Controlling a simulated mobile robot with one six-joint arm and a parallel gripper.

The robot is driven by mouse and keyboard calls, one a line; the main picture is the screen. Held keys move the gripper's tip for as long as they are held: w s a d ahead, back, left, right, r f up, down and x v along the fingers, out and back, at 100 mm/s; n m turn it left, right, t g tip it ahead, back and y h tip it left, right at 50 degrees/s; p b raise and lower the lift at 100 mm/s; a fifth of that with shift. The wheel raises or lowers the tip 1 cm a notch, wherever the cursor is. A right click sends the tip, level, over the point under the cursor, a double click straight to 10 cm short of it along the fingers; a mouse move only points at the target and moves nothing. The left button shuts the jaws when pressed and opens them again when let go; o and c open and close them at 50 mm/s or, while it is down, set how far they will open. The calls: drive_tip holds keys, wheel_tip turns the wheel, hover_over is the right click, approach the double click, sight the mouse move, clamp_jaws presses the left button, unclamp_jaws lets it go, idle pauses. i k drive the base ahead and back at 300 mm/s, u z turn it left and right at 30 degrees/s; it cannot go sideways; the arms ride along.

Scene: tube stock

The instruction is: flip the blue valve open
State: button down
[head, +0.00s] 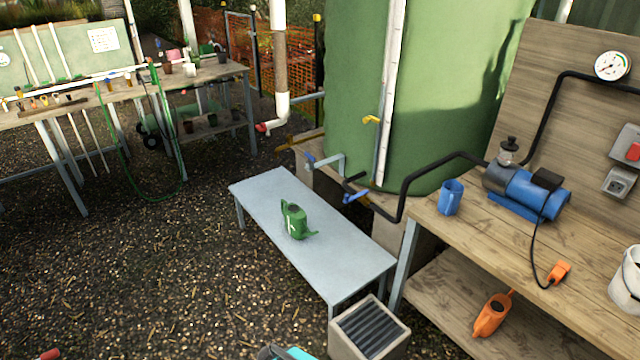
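Two blue valve handles show at the foot of the big green tank (440,90). One blue handle (309,158) sits on a grey tap pipe above the far end of the metal bench. The other blue handle (356,197) sits lower and to the right, by the black hose (405,195) that runs to the blue pump (528,192). Which one is the task's valve, and how far either is turned, I cannot tell. My gripper is not in view. A teal and grey part is cut off at the bottom edge.
The wooden pump bench (510,255) with a blue mug (451,198) is at right. Yellow handles (371,119) are nearby. Gravel at left is mostly clear.

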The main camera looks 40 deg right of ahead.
sight(347, 199)
drive_tip(key=u, duration=0.25)
drive_tip(key=i, duration=2.1)
drive_tip(key=z, duration=0.3)
